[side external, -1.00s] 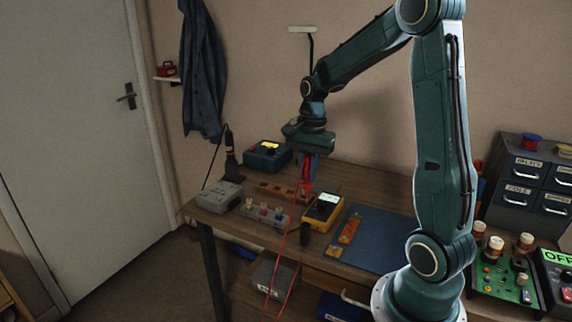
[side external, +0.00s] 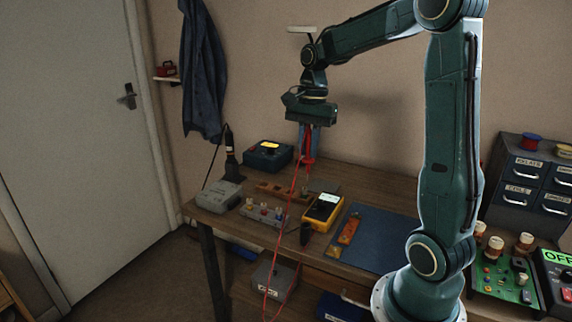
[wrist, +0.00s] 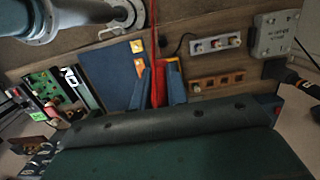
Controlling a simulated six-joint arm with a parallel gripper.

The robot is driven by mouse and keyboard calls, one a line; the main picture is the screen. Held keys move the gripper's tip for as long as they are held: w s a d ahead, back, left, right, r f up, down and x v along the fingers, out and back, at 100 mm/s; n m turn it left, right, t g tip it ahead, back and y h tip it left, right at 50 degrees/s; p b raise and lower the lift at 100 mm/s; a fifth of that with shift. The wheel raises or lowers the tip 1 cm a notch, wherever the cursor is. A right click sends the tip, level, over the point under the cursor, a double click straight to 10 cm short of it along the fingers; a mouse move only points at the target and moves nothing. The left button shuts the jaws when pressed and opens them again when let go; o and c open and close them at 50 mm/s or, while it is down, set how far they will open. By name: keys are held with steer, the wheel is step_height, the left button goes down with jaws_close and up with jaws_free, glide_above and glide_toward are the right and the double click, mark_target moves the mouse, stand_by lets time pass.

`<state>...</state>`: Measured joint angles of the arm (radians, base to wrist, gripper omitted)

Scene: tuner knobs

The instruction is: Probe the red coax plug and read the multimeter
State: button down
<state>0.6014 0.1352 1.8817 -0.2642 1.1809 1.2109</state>
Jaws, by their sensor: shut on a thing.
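My gripper (side external: 309,156) is raised over the bench, shut on a red probe with a red lead trailing down. In the wrist view the red probe (wrist: 157,85) sits between the blue fingers. The grey plug block (side external: 264,213) lies on the bench below and left, with several small plugs; it also shows in the wrist view (wrist: 214,45). Their colours are hard to tell at this size. The yellow multimeter (side external: 334,203) lies below and right of the probe, with a lit pale screen whose reading is too small. The probe appears apart from both.
A wooden block (side external: 278,193) sits behind the plug block. A grey box (side external: 219,195) and a blue unit (side external: 266,156) with a lit yellow display stand left. The blue mat (side external: 382,238) is mostly clear.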

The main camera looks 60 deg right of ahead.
steer(key=shift+w, duration=0.1)
steer(key=shift+w+d+f, duration=0.25)
steer(key=shift+w, duration=0.3)
steer(key=w+d+f, duration=0.2)
steer(key=w+f, duration=0.2)
steer(key=w, duration=0.3)
steer(key=w+d+f, duration=0.2)
steer(key=w+f, duration=0.2)
steer(key=w, duration=0.4)
steer(key=shift+w+f, duration=0.15)
steer(key=shift+f, duration=0.15)
steer(key=shift+f, duration=0.1)
steer(key=shift+f, duration=2.55)
steer(key=shift+f, duration=0.35)
steer(key=shift+r, duration=0.1)
